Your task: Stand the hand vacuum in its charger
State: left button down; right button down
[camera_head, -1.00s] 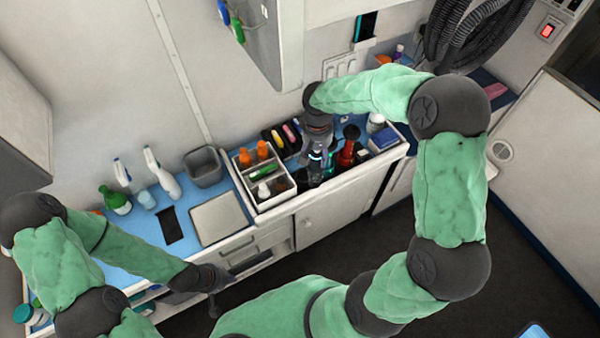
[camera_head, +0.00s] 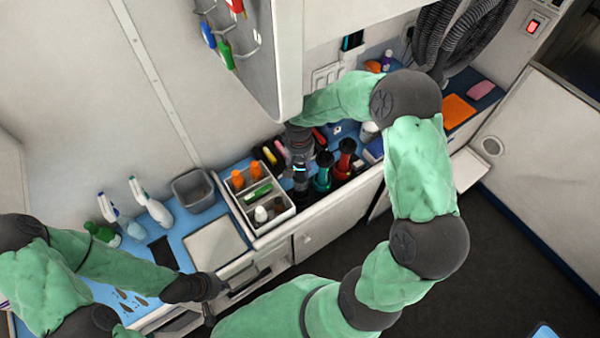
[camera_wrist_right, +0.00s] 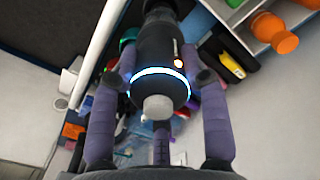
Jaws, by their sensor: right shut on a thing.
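My right gripper (camera_head: 299,160) is above the back counter and shut on a dark cylindrical body with a glowing ring, which I take for the hand vacuum (camera_head: 300,176). In the right wrist view, the purple-grey fingers of the right gripper (camera_wrist_right: 160,72) close around the hand vacuum (camera_wrist_right: 158,55); its grey end cap faces the camera and an orange light shows on its side. I cannot pick out the charger for certain. My left gripper (camera_head: 211,298) is low at the counter's front edge; its fingers are too small to read.
A white divided caddy (camera_head: 283,216) with orange-capped bottles stands just left of the vacuum. A teal-and-black item (camera_head: 323,176) and a red-and-black item (camera_head: 344,160) stand close on its right. A wall cabinet (camera_head: 245,55) hangs above. A grey bin (camera_head: 192,190) stands further left.

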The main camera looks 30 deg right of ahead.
jog(key=shift+f, duration=1.85)
jog(key=shift+f+b, duration=0.15)
jog(key=shift+b, duration=0.15)
jog(key=c, duration=0.6)
grip_release()
jog(key=shift+c, duration=0.2)
notch_tip(320, 180, up, 12)
jog(key=shift+a+r+p, duration=0.15)
jog(key=shift+p, duration=0.25)
